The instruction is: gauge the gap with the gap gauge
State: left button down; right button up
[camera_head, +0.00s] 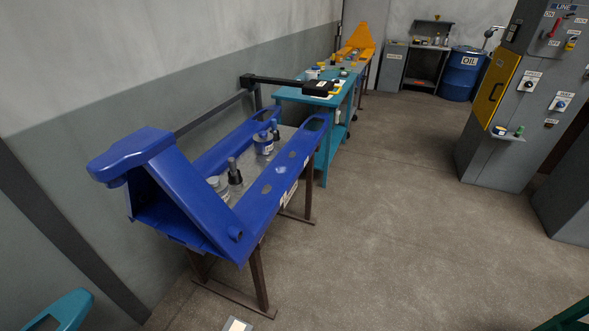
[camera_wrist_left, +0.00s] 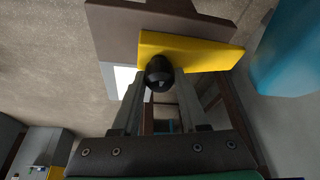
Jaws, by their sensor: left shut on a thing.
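In the left wrist view, my left gripper (camera_wrist_left: 158,98) is shut on the round black knob (camera_wrist_left: 158,70) of a yellow bar-like piece (camera_wrist_left: 200,53), which looks like the gap gauge. The yellow piece lies across the view just past the fingertips, in front of a brown plate (camera_wrist_left: 112,30); I cannot tell whether they touch. In the head view, a blue fork frame (camera_head: 290,168) rests on dark metal legs along the wall. Neither gripper shows in the head view. I cannot make out which gap is to be gauged.
A grey jar (camera_head: 219,187), a dark bottle (camera_head: 234,174) and a blue can (camera_head: 263,143) stand within the blue frame. A teal bench (camera_head: 328,112) stands behind it. A teal part (camera_head: 66,308) shows at bottom left. Control cabinets (camera_head: 497,150) stand right. The middle floor is clear.

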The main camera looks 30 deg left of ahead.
pick_arm(q)
jog(key=shift+s+a+b, duration=0.2)
jog(key=shift+a+b, duration=0.15)
jog(key=shift+a, duration=0.95)
jog(key=shift+s+a+f+b, duration=0.15)
jog(key=shift+a+b, duration=0.45)
jog(key=shift+a, duration=0.8)
jog(key=shift+c, duration=1.8)
grip_release()
jog(key=shift+r, duration=0.2)
jog(key=p+v, duration=1)
jog(key=v, duration=0.1)
jog(key=shift+s+r+p, duration=0.2)
jog(key=shift+p, duration=0.1)
